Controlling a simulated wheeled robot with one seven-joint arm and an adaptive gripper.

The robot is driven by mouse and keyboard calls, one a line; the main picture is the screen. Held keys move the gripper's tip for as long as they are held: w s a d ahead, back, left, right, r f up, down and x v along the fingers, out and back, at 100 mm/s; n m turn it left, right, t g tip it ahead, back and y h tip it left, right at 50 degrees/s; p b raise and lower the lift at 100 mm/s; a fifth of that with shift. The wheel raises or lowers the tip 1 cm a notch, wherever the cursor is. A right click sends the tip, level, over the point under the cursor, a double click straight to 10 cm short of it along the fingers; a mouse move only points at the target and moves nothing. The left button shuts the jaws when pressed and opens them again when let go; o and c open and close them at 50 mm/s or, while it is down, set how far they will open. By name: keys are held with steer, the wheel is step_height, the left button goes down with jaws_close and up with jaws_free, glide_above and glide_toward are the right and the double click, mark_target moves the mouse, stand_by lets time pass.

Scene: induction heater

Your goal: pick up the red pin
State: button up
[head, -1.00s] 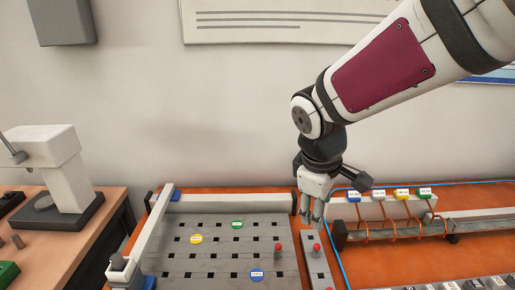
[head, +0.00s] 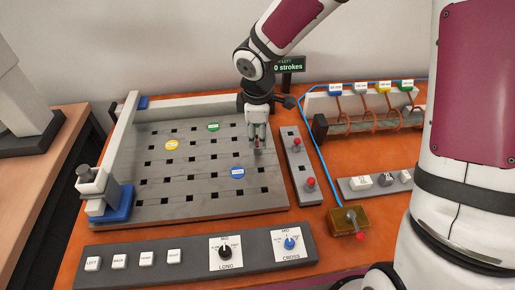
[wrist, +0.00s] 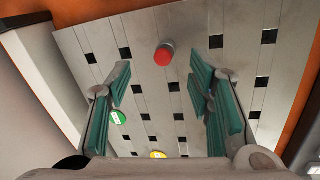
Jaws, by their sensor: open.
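My gripper (head: 257,140) is open, pointing down over the right part of the grey slotted plate (head: 165,205). In the wrist view the teal fingers of my gripper (wrist: 160,82) are spread, with nothing between their pads. A red pin (wrist: 164,54) with a round top stands on the plate, beyond the fingertips and roughly centred between them. In the head view this pin is mostly hidden by the fingers. Two other red pins, one farther back (head: 296,142) and one nearer (head: 311,182), stand on a narrow grey block (head: 299,163) right of the plate.
Green (head: 213,127), yellow (head: 172,145) and blue (head: 238,173) discs lie on the plate. A rail frame with a blue-footed post (head: 110,200) borders its left. A panel with buttons and two knobs (head: 190,250) lies in front. A coil rack (head: 370,125) stands at right.

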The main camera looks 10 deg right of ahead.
mark_target(258, 149)
steer(key=shift+w+f+b, duration=0.2)
steer(key=shift+f+b, duration=0.2)
steer(key=shift+f, duration=2.7)
steer(key=shift+d, duration=0.1)
jaws_close()
